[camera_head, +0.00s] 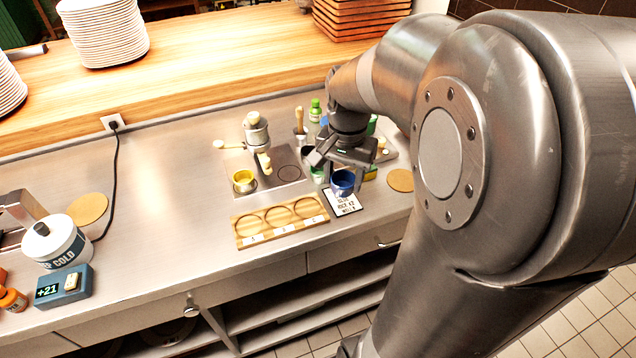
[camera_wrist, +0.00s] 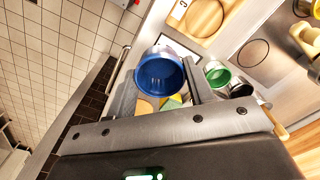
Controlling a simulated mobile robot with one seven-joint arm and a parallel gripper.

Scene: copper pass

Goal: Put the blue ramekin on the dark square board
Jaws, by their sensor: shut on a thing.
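The blue ramekin (camera_head: 342,183) is held by my gripper (camera_head: 340,164) above the counter, near a white printed card. In the wrist view the blue ramekin (camera_wrist: 159,78) sits between the two fingers, its open mouth facing the camera. A dark greyish plate (camera_head: 289,158) with a circle outline lies left of my gripper; it also shows in the wrist view (camera_wrist: 244,68). I cannot tell for sure whether this is the dark square board. A yellow ramekin (camera_head: 243,181) stands at the plate's left end.
A wooden tray (camera_head: 283,230) with three round recesses lies at the front. The white card (camera_head: 346,203) is beside it. A metal stand (camera_head: 257,133), a green-capped bottle (camera_head: 315,109) and a green cup (camera_wrist: 217,75) are close by.

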